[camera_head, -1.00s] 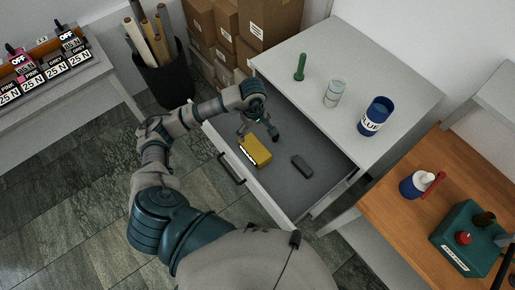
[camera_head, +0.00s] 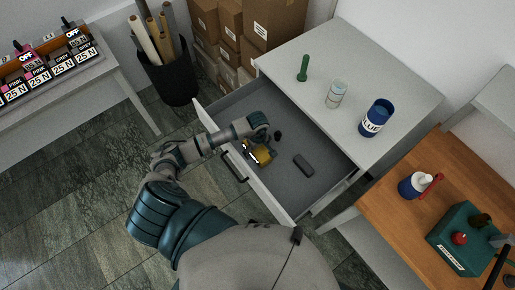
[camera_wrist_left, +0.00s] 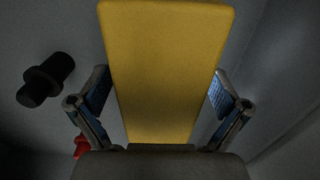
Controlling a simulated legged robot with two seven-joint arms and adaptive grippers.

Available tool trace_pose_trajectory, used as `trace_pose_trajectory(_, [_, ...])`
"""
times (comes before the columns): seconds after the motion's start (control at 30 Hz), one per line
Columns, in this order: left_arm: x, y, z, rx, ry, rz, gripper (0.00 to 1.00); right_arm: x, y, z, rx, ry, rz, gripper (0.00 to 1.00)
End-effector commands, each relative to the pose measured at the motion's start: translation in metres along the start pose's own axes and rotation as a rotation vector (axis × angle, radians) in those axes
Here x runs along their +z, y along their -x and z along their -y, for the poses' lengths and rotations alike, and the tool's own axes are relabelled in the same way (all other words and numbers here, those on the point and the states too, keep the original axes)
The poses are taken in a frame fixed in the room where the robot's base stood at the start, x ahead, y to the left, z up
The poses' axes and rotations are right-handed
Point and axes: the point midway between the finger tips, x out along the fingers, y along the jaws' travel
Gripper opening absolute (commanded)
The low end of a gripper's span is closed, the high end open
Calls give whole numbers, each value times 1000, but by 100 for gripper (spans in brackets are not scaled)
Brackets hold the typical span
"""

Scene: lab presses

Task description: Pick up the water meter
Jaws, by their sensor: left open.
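A yellow block-like thing (camera_head: 263,157) with a white label lies in the open drawer; I cannot tell for sure that it is the water meter. My left gripper (camera_head: 256,147) is over it and hides part of it. In the left wrist view the yellow thing (camera_wrist_left: 165,60) fills the middle, between the two spread fingers of my left gripper (camera_wrist_left: 160,112). The gripper is open, with dark gaps showing between each finger and the yellow sides. My right gripper is not in view.
The drawer (camera_head: 320,178) also holds a dark grey block (camera_head: 303,165) and a small black flanged thing (camera_wrist_left: 45,80). On the cabinet top (camera_head: 350,62) stand a green thing (camera_head: 303,68), a clear jar (camera_head: 335,94) and a blue container (camera_head: 376,117). A bin of rolls (camera_head: 167,75) stands behind left.

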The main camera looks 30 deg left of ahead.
Motion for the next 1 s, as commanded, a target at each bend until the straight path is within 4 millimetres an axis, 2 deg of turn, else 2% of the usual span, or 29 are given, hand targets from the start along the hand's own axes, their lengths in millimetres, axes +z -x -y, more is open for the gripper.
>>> trace_pose_trajectory(0.2, [0,-2,0,1,-1,1,100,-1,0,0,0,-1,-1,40])
trace_pose_trajectory(0.23, [0,-2,0,1,-1,1,98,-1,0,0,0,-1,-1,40])
trace_pose_trajectory(0.5, [0,-2,0,0,-1,0,30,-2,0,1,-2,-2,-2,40])
trace_pose_trajectory(0.53, [0,-2,0,0,-1,0,24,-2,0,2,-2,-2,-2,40])
trace_pose_trajectory(0.8, [0,2,-1,2,-1,-1,24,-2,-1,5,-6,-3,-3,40])
trace_pose_trajectory(0.87, [-1,9,-1,4,-2,-3,24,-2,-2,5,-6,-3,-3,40])
trace_pose_trajectory(1.0, [-1,36,-2,7,-3,-3,24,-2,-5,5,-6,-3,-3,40])
